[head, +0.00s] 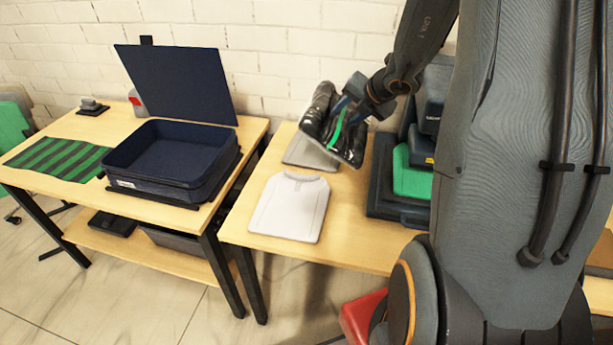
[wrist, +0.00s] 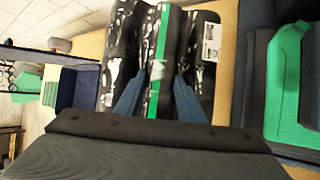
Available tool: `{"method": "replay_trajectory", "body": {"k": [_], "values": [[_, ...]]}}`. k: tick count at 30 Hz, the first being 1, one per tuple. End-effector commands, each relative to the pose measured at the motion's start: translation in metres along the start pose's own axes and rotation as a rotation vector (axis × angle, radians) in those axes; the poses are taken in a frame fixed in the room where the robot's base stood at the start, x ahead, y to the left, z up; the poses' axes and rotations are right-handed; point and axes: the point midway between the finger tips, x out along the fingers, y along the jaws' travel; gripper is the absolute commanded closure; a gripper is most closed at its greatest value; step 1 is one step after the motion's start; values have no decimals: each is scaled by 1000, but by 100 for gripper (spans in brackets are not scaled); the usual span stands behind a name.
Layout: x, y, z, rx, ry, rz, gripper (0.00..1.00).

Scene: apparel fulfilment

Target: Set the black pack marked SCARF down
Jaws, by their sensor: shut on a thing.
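The black pack (head: 322,112) is glossy plastic with a green stripe and is held in my gripper (head: 350,108) above the right-hand table. In the wrist view the pack (wrist: 195,40) fills the top middle, with a white label at its upper right. The blue fingers of my gripper (wrist: 158,95) are closed on it, one on each side of the green stripe. The SCARF marking cannot be read in either view. The pack hangs tilted, over or just in front of a grey flat item (head: 300,152) on the table; the gap below it is hard to judge.
A white shirt-shaped board (head: 290,206) lies on the right table (head: 342,240). A dark tray (head: 383,180) with a green item (head: 410,178) stands to the right. On the left table are an empty navy bin (head: 165,160) and a green-and-black striped cloth (head: 60,154).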

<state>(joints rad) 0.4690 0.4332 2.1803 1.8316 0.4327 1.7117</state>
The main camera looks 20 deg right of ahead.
Motion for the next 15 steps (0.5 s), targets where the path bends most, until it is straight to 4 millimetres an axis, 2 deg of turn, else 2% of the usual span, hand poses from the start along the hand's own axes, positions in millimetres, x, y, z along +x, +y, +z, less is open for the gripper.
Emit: {"method": "replay_trajectory", "body": {"k": [15], "values": [[63,-28,-17,0,0,0,90]]}}
